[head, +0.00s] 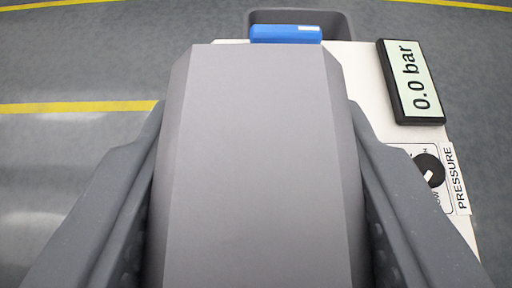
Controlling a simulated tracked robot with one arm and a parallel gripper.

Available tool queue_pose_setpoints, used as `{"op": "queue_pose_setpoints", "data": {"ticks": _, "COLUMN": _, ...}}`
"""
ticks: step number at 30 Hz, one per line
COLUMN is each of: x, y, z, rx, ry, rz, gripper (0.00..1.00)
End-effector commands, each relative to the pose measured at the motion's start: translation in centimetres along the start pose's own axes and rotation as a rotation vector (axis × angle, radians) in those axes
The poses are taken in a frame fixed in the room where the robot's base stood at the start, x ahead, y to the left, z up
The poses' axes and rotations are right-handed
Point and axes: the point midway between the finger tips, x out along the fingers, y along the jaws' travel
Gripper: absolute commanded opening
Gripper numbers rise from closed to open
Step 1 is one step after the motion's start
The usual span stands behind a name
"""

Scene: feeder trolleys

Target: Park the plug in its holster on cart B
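My gripper (258,112) shows its two dark grey fingers at the left and right of the picture. They are shut on a large grey faceted body, which I take to be the plug (257,160). It fills the middle of the view and hides what lies beneath it. The plug's front end and any holster on it cannot be made out. No cart B lettering is visible.
A white cart top (362,75) lies below, with a dark grey rounded rim (342,22) at its far end. On its right are a display (412,82) reading 0.0 bar and a black PRESSURE knob (430,170). Grey floor with yellow lines is open on the left.

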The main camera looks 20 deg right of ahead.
Motion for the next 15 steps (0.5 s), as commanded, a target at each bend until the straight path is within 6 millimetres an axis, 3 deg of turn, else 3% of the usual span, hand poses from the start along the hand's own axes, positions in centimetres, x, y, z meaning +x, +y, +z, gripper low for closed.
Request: {"op": "queue_pose_setpoints", "data": {"ticks": 15, "x": -1.2, "y": 0.1, "z": -2.2, "rx": 0.001, "ry": 0.001, "rz": 0.001, "gripper": 0.00}}
